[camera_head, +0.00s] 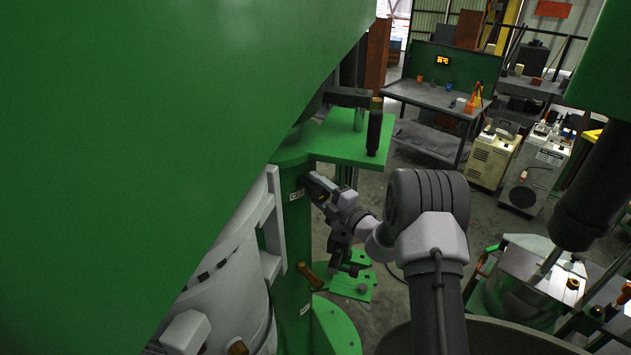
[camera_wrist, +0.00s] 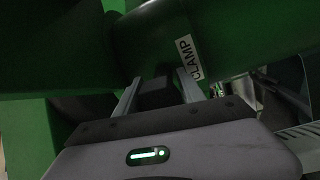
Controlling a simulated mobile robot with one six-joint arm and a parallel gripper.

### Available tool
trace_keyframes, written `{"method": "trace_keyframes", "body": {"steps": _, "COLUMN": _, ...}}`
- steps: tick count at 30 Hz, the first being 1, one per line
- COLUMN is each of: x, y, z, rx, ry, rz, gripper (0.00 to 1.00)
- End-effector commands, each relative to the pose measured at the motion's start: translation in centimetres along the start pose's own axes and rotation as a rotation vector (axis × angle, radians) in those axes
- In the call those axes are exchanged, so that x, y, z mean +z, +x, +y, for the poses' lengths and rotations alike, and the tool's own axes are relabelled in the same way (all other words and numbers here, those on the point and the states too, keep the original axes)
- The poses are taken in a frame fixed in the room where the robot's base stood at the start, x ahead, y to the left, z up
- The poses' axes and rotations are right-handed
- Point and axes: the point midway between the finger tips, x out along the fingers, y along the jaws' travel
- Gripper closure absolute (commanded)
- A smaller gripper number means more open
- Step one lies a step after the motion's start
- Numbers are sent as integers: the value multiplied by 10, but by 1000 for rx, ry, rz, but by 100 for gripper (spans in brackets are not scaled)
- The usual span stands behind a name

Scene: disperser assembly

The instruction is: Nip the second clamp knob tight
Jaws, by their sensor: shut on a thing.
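My gripper (camera_wrist: 158,77) is shut on a dark, block-like clamp knob (camera_wrist: 156,94), with one finger on each side of it. The knob sits against a green column (camera_wrist: 150,38), beside a white label reading CLAMP (camera_wrist: 189,58). In the head view my gripper (camera_head: 306,181) reaches the upper part of the green column (camera_head: 292,235), just above a small white label (camera_head: 297,195). The knob itself is hidden there by the gripper. I cannot tell how far the knob is turned.
A large green housing (camera_head: 150,130) fills the left. A white vessel (camera_head: 225,290) stands beside the column. A brown-orange handle (camera_head: 311,275) sticks out lower down. A green shelf (camera_head: 345,140) with a black upright handle (camera_head: 375,132) is just above my gripper.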

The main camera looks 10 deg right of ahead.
Motion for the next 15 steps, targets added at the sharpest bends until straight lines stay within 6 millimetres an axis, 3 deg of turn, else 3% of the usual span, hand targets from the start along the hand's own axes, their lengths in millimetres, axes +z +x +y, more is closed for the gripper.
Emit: {"method": "trace_keyframes", "body": {"steps": 15, "x": 0, "y": 0, "z": 0, "rx": 2, "ry": 285, "rz": -25, "gripper": 94}}
